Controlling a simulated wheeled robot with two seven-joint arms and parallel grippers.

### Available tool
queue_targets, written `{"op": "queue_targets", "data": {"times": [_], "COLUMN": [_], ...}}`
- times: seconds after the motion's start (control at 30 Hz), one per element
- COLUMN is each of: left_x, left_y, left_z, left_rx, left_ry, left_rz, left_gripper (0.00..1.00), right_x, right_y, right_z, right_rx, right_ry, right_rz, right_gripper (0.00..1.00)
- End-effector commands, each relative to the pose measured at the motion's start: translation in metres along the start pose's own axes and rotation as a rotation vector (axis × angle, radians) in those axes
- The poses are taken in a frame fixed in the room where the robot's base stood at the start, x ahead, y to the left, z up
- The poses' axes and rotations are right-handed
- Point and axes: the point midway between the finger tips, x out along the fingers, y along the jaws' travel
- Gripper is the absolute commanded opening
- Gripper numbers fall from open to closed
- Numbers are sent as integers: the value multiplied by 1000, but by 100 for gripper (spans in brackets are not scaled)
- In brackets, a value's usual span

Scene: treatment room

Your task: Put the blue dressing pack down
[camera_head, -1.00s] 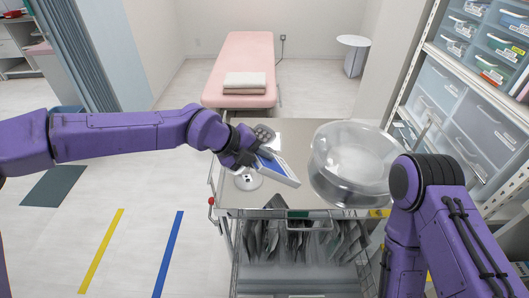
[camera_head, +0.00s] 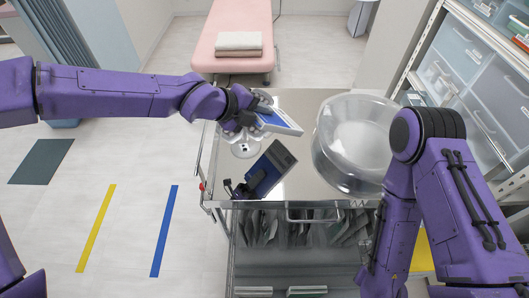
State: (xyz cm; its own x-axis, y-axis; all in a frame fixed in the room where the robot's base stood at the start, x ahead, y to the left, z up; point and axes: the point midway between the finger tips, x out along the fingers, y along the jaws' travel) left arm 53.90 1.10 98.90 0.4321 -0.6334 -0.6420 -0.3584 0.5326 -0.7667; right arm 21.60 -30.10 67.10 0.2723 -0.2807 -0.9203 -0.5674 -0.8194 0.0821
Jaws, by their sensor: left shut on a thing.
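The blue dressing pack (camera_head: 284,124), blue on top with a pale edge, is in the jaws of my left gripper (camera_head: 254,116). My left gripper is shut on it, over the left half of the steel cart top (camera_head: 300,186). The pack is tilted and seems to be above the top. The black fingers hide its left end.
A large clear round basin (camera_head: 352,146) fills the right of the cart top. A white round item (camera_head: 243,149) is partly hidden under my left gripper. Bare steel lies between pack, basin and front edge. Drawers (camera_head: 480,75) stand right, a pink couch (camera_head: 232,28) behind.

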Motion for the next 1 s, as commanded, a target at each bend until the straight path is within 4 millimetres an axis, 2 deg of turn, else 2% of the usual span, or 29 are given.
{"op": "queue_targets", "data": {"times": [0.03,0.23,0.37,0.6,0.63,0.67,0.9,1.0], "left_x": [11,32,35,33,33,33,33,27], "left_y": [13,36,39,37,37,37,37,35], "left_z": [0,0,-1,-1,-1,-1,-1,0], "left_rx": [0,0,1,1,1,1,1,0], "left_ry": [1,2,2,2,2,2,2,1], "left_rz": [2,-1,0,0,1,1,1,-1], "left_gripper": [0,0,0,0,34,44,44,44], "right_x": [13,42,48,46,46,46,46,42], "right_y": [-1,-4,-5,-4,-4,-4,-4,-4], "right_z": [5,17,19,18,18,18,18,17], "right_rx": [0,0,0,0,0,0,0,0], "right_ry": [1,1,1,1,1,1,1,1], "right_rz": [-1,-1,0,-1,-1,0,-1,-1], "right_gripper": [0,0,0,0,0,0,0,0]}}
